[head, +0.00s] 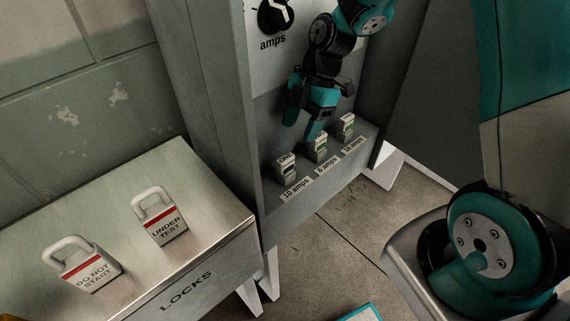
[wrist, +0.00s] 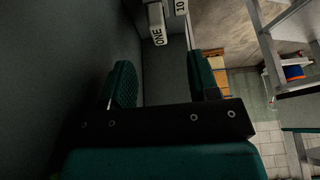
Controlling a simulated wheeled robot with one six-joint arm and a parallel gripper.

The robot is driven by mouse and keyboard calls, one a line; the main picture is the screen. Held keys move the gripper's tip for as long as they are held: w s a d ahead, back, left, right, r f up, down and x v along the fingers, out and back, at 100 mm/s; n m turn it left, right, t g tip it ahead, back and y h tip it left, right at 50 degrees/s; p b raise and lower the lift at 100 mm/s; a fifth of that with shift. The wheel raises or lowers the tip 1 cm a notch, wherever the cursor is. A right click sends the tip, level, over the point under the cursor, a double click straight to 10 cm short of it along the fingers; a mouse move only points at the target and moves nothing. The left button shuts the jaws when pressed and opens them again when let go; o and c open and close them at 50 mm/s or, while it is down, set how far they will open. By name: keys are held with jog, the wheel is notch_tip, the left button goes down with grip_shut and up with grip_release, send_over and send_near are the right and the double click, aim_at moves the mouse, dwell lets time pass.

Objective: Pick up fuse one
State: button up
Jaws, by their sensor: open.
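Fuse one (head: 286,170) is a small pale block with a dark middle, standing at the left end of the cabinet's ledge behind a "10 amps" label. In the wrist view its "ONE" face (wrist: 158,36) shows beyond the fingers, near the top edge, beside part of the "10" label. My gripper (head: 303,124) hangs above the row of fuses, fingers pointing down. In the wrist view my gripper (wrist: 162,70) has its two teal fingers wide apart with nothing between them. It is apart from fuse one.
Two more fuses stand to the right on the ledge, a middle one (head: 319,151) and a far one (head: 345,126). The cabinet wall (head: 225,100) rises close on the left. A metal bench (head: 190,255) marked "LOCKS" holds two padlocks (head: 160,220) (head: 88,268).

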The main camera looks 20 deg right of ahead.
aim_at(288, 156)
jog(key=p+x, duration=0.1)
jog(key=x, duration=0.9)
jog(key=shift+w+a, duration=0.1)
jog(key=shift+a, duration=0.05)
jog(key=c, duration=1)
